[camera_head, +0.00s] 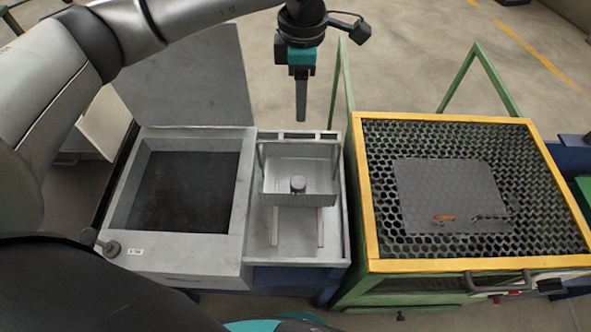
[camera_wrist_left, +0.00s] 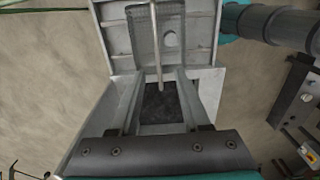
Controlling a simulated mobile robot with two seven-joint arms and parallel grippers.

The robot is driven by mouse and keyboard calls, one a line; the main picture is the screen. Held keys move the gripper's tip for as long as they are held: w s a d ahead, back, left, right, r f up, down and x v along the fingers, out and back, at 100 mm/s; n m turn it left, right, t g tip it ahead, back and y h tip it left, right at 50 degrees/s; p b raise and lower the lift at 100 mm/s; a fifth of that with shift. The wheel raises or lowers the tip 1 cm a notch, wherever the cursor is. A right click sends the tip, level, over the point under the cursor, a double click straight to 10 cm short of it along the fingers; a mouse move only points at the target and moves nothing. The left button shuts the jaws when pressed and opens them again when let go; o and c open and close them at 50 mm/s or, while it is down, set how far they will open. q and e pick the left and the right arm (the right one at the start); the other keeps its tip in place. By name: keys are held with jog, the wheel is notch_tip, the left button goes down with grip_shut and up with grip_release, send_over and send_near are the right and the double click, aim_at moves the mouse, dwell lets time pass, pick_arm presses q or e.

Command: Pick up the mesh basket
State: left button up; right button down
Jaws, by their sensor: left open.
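The mesh basket (camera_head: 299,190) is a grey box with a raised handle and a dark round piece inside. It stands upright in the grey tray (camera_head: 262,245) in the middle of the head view. In the left wrist view the basket (camera_wrist_left: 145,30) is at the top, its handle bar running down the picture toward the gap between the fingers. My left gripper (camera_head: 301,105) points down above and behind the basket, its fingers seen edge-on. In the left wrist view the gripper (camera_wrist_left: 159,75) is open, with nothing seen clasped. My right gripper is not in view.
A dark square basin (camera_head: 185,190) with a raised lid (camera_head: 190,75) is left of the tray. On the right is a green stand with a yellow-framed mesh top (camera_head: 375,225), bearing a grey plate (camera_head: 450,190). Bare floor lies behind.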

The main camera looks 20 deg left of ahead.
pick_arm(q)
send_over(299, 141)
notch_tip(299, 141, down, 7)
notch_tip(299, 141, down, 5)
jog(key=shift+r+p, duration=0.1)
jog(key=shift+p, duration=0.95)
jog(key=shift+w+f, duration=0.1)
jog(key=shift+f, duration=0.5)
grip_shut()
jog(key=shift+w+r, duration=0.1)
jog(key=shift+r, duration=0.05)
